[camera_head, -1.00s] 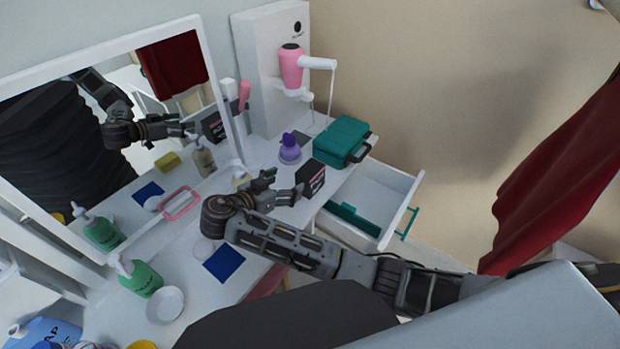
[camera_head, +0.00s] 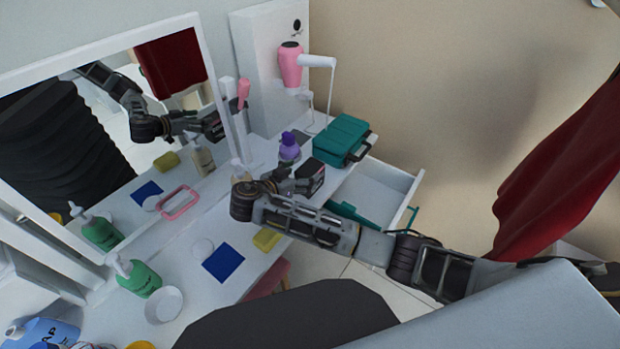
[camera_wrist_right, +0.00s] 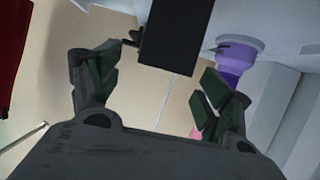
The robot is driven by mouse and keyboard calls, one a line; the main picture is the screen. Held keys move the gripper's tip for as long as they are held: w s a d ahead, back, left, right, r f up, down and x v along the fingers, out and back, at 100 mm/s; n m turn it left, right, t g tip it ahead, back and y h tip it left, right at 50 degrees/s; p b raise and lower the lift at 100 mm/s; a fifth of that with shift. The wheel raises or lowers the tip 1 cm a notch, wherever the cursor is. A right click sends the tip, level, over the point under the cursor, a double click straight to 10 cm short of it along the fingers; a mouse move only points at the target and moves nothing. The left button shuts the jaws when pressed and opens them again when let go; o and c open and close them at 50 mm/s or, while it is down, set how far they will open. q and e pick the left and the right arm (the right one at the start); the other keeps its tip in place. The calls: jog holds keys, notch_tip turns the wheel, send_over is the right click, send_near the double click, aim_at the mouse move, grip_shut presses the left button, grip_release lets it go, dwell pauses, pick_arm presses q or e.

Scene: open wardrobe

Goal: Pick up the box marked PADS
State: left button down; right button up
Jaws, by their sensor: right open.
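A small black box (camera_head: 311,174) with faint pinkish print stands upright near the front right of the white table. The print is too small to read, but it fits the box marked PADS. My right gripper (camera_head: 296,180) is open, its fingers pointing at the box from the left. In the right wrist view the dark box (camera_wrist_right: 178,35) is between and just beyond the open fingertips (camera_wrist_right: 155,75), with clear gaps on both sides. My left gripper is not in view.
A purple bottle (camera_head: 289,148) stands just behind the gripper, and a teal case (camera_head: 342,140) behind the box. An open drawer (camera_head: 385,185) juts out at the right. A yellow sponge (camera_head: 267,239) and blue cloth (camera_head: 223,262) lie nearer. A mirror (camera_head: 110,150) stands left.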

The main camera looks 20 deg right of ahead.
aim_at(309, 169)
jog(key=shift+w+d+f, duration=0.1)
jog(key=shift+d, duration=0.1)
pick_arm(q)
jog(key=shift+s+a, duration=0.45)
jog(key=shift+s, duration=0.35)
pick_arm(e)
jog(key=shift+w+d, duration=0.45)
jog(key=shift+d, duration=0.05)
jog(key=x, duration=0.3)
jog(key=shift+a, duration=0.1)
jog(key=shift+w+d+f+p, duration=0.2)
jog(key=shift+w+d+p, duration=0.1)
jog(key=shift+d, duration=0.05)
jog(key=c, duration=0.6)
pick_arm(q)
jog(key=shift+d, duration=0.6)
pick_arm(e)
jog(key=c, duration=0.6)
